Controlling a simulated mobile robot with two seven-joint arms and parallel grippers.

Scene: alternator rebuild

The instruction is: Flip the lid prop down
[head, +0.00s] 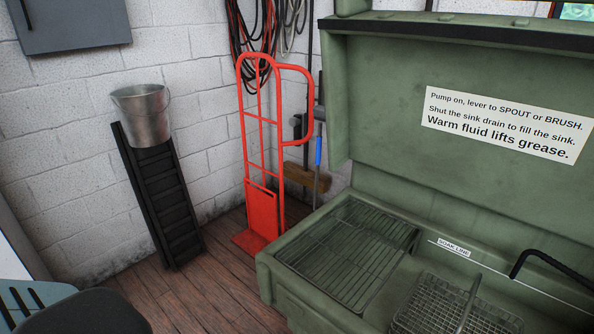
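The green parts washer stands at the right, its lid (385,115) raised and open. The lid carries a white instruction label (508,123). Below it is the open sink (268,272) with a wire rack (350,250) and a wire basket (450,305). A black bent tube (555,265) shows at the right edge of the sink. I cannot make out a lid prop for certain; the washer's right side is outside the picture. Neither of my grippers is in view.
A red hand truck (262,207) stands left of the washer. A metal bucket (143,117) sits on a black slatted thing (163,205) leaning by the wall. A dark rounded thing (80,313) fills the lower left corner. Wooden floor (215,285) is clear between.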

